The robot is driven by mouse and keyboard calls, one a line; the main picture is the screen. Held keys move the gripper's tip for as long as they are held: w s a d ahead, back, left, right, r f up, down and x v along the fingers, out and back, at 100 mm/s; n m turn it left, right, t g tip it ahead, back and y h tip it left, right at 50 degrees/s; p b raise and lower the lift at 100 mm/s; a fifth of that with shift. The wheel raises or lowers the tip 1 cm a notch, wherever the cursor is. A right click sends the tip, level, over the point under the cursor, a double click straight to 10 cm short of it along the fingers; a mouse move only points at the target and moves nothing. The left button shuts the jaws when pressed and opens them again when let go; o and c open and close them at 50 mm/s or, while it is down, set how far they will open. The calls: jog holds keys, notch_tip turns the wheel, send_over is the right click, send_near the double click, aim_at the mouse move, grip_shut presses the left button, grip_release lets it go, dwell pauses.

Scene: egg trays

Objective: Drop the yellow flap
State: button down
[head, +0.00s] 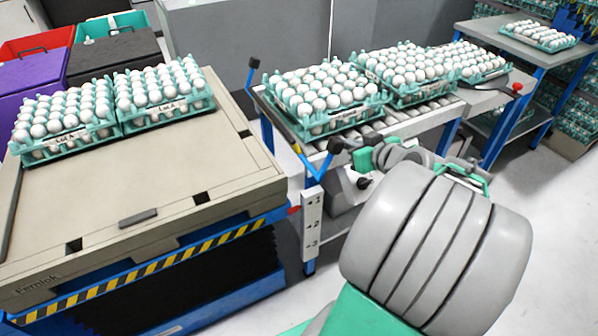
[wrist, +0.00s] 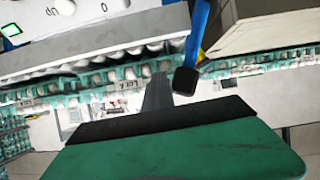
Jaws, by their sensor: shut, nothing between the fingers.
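I cannot make out a broad yellow flap. Only a small yellow edge (wrist: 201,52) shows beside a blue lever (wrist: 197,32) in the wrist view. The lever ends in a black knob (wrist: 185,81). In the head view, a blue lever (head: 322,164) with a black knob (head: 335,146) stands at the left front corner of the roller conveyor (head: 400,119). My gripper (wrist: 158,84) shows in the wrist view as dark fingers held together, empty, just left of the knob. In the head view my arm largely hides the gripper.
A beige-topped lift table (head: 120,190) with yellow-black striping holds egg trays (head: 62,145) at left. More egg trays (head: 325,122) sit on the conveyor. A blue side table (head: 545,65) stands at the back right. Floor is open at right.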

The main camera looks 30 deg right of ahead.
jog(key=shift+g+y, duration=0.3)
jog(key=a+f, duration=0.2)
jog(key=a, duration=0.1)
jog(key=a+f, duration=0.1)
jog(key=a, duration=0.1)
jog(key=shift+w+a+f, duration=0.1)
jog(key=shift+a, duration=0.1)
jog(key=shift+s+a+r, duration=0.2)
jog(key=a, duration=0.3)
jog(key=shift+r+p, duration=0.1)
jog(key=shift+p, duration=0.3)
jog(key=shift+d, duration=0.1)
send_near(329, 160)
jog(key=f, duration=0.1)
jog(key=s+f, duration=0.1)
jog(key=s+a+f, duration=0.1)
jog(key=f, duration=0.1)
jog(key=shift+s+a, duration=0.1)
